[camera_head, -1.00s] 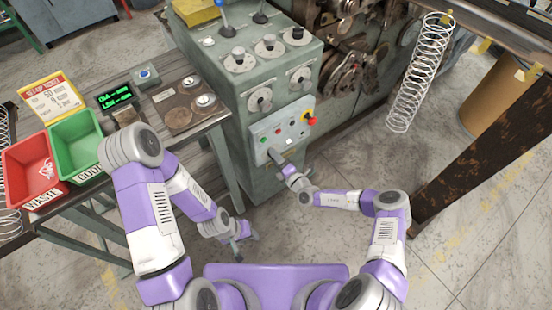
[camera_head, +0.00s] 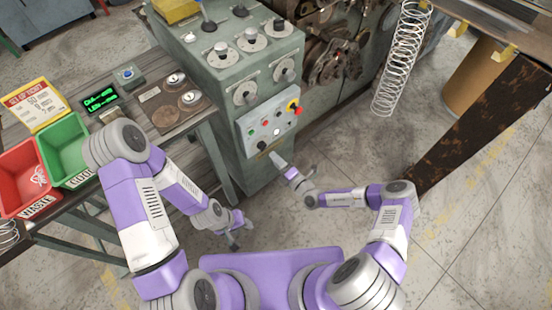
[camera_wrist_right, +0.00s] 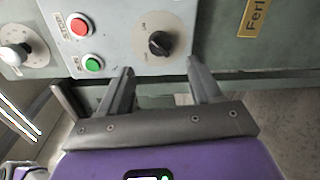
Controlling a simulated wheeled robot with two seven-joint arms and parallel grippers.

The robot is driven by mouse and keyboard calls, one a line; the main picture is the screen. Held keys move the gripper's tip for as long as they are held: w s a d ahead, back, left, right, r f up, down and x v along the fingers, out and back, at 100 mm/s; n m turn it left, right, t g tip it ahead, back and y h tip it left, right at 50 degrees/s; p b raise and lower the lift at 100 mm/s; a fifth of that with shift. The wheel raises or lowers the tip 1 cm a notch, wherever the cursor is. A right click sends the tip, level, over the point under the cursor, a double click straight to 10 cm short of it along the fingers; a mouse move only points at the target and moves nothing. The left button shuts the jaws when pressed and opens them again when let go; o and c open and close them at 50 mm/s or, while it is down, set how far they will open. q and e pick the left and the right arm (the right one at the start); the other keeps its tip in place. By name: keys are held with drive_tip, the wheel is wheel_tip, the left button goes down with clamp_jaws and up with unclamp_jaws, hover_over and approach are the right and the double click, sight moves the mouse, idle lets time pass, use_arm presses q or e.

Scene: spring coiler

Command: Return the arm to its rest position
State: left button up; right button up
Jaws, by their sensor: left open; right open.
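My right gripper (camera_head: 276,158) is in front of the lower edge of the grey-green machine's control panel (camera_head: 268,126). In the right wrist view my right gripper (camera_wrist_right: 162,85) is open, with nothing between its fingers. A black rotary knob (camera_wrist_right: 160,43) on the panel shows beyond the gap between the fingertips. My left gripper (camera_head: 236,236) is open and small in the head view. It hangs low beside the workbench, over the floor and apart from the bench. Both my arms are bent at the elbow.
The workbench (camera_head: 212,122) at left carries a red bin (camera_head: 22,180), a green bin (camera_head: 66,148), a ticket (camera_head: 36,104) and a display (camera_head: 100,100). A wire spring (camera_head: 400,60) hangs at upper right, near a rusty beam (camera_head: 478,132). Bare floor lies at lower right.

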drive_tip(key=s+a+n+g+y+p, duration=0.1)
drive_tip(key=s+a+n+g, duration=0.3)
drive_tip(key=s+n+g, duration=0.45)
drive_tip(key=s+a+n+g+y+p, duration=0.1)
drive_tip(key=s+a+n+g+y, duration=0.3)
drive_tip(key=s+n, duration=0.7)
drive_tip(key=s+d+r+n+h+b, duration=0.1)
drive_tip(key=d+n+h, duration=0.4)
drive_tip(key=n, duration=0.6)
drive_tip(key=s+d+n+h+b, duration=0.1)
drive_tip(key=s+d+n+h, duration=0.3)
drive_tip(key=n, duration=0.7)
drive_tip(key=d+g+h, duration=0.1)
drive_tip(key=d+h, duration=0.1)
drive_tip(key=d, duration=0.2)
drive_tip(key=shift+d+r+n, duration=0.2)
drive_tip(key=shift+r+n, duration=0.15)
drive_tip(key=shift+s, duration=0.1)
